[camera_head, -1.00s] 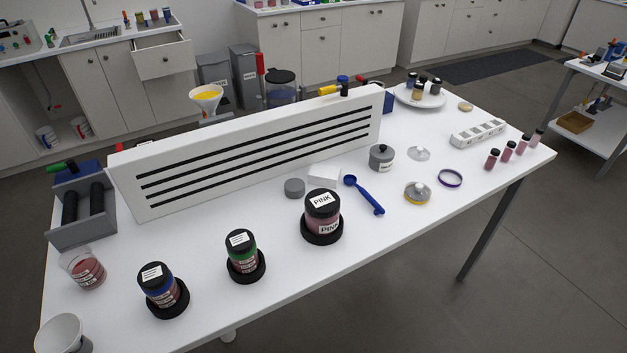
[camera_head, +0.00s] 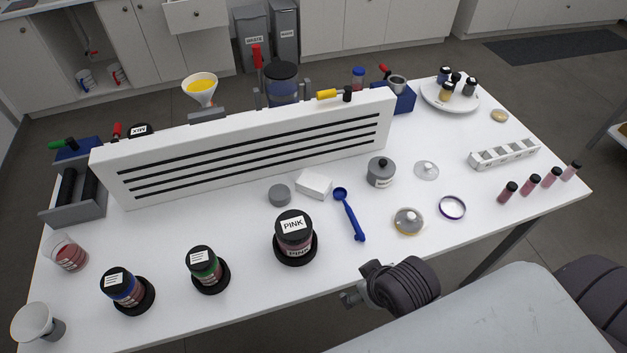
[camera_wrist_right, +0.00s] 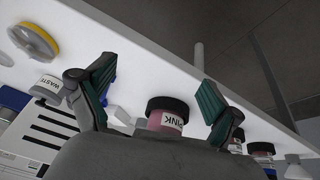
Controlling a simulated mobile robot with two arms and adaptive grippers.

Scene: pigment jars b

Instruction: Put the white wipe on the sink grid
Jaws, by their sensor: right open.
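A small white folded block (camera_head: 313,184), which looks like the white wipe, lies on the white table (camera_head: 345,270) between a grey round lid (camera_head: 279,195) and a blue scoop (camera_head: 348,212). The sink grid is not in view in the head view now. My right gripper (camera_wrist_right: 155,98) is open and empty in the wrist view, with its two green-padded fingers spread. The pink jar (camera_wrist_right: 167,118) shows between the fingers, apart from them. In the head view part of my right arm is at the table's front edge. My left gripper is not in view.
A slotted white panel (camera_head: 250,150) stands along the table behind the wipe. The pink jar (camera_head: 294,232), green jar (camera_head: 204,266) and blue jar (camera_head: 123,289) stand in front. A grey pot (camera_head: 380,172) and glass lids are to the right.

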